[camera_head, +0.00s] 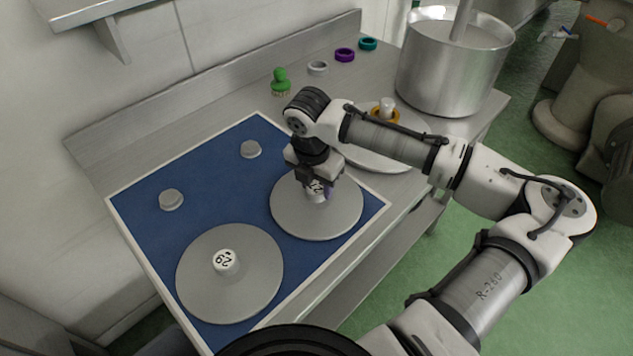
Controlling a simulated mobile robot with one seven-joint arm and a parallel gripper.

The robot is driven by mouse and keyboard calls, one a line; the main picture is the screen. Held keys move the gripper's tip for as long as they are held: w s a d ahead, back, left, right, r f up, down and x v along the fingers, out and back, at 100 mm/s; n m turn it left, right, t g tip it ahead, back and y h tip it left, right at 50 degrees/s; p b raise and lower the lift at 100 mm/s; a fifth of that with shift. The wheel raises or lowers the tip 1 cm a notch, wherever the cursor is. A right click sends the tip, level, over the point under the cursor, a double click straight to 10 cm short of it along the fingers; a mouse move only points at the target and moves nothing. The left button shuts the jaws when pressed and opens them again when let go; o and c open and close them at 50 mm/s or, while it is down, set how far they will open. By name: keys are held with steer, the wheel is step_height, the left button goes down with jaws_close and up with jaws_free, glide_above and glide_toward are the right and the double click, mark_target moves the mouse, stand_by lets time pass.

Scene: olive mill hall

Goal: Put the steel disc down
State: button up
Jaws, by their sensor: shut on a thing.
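A round steel disc (318,222) with a numbered white-topped knob (317,194) is under my gripper (315,184), over the right part of the blue mat (207,205). My gripper points down and is shut on the knob, hiding part of it. The disc looks level; I cannot tell whether it touches the mat or hangs just above it. A second steel disc (210,295) with a numbered knob (226,262) lies flat at the mat's near left. A third disc (372,157) lies on the bench behind my arm, with an orange ring (385,117) around its knob.
Two small grey knobs (171,199) (251,149) stand on the mat's far left part. A green brush (281,82) and white (318,68), purple (345,55) and teal (368,44) rings line the bench's back. A large steel pot (450,72) stands at the right end.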

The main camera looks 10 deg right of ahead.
steer(key=shift+f, duration=0.15)
steer(key=o, duration=1.3)
steer(key=shift+c, duration=0.2)
